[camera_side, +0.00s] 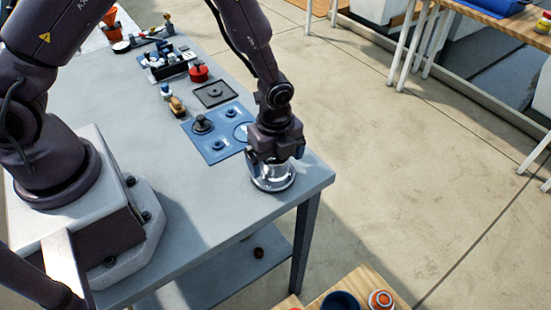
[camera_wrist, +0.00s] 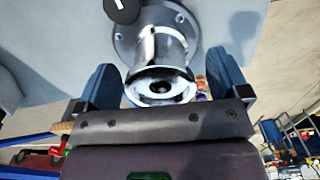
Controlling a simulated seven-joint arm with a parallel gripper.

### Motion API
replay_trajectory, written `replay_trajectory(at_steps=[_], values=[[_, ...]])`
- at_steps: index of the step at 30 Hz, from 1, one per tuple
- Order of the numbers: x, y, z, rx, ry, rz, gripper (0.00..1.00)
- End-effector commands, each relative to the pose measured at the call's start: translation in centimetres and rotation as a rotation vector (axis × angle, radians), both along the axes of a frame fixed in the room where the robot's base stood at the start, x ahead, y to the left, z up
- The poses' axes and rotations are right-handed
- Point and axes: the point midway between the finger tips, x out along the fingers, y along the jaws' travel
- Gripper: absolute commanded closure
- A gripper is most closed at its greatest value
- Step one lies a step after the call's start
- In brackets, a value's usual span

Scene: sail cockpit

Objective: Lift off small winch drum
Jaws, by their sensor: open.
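The small winch drum is a shiny chrome cylinder, seen from above in the wrist view (camera_wrist: 162,50). It stands upright on a round grey bolted base (camera_wrist: 126,46). In the side view the drum (camera_side: 271,176) is near the table's front right corner, its top hidden by my gripper (camera_side: 273,160). My gripper points down over the drum. In the wrist view my gripper (camera_wrist: 160,65) is open, with one blue finger on each side of the drum. Gaps show between the drum and both fingers, so it is not held.
A blue mat (camera_side: 208,154) with several round dark parts lies just behind the drum. Beyond it are a dark square tray (camera_side: 212,94), a red pot (camera_side: 198,73) and a small brush (camera_side: 177,106). A black round piece (camera_wrist: 122,8) is close beside the drum's base.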

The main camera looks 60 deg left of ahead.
Motion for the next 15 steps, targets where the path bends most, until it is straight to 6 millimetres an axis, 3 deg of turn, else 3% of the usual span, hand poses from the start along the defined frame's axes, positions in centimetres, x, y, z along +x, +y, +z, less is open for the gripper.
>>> replay_trajectory(at_steps=[3,10,15], values=[[0.02,-0.03,-0.88,0.000,-0.001,0.000,0.06],[0.03,-0.04,-0.92,0.000,-0.002,0.000,0.09],[0.03,-0.03,-0.91,0.000,-0.002,0.000,0.48]])
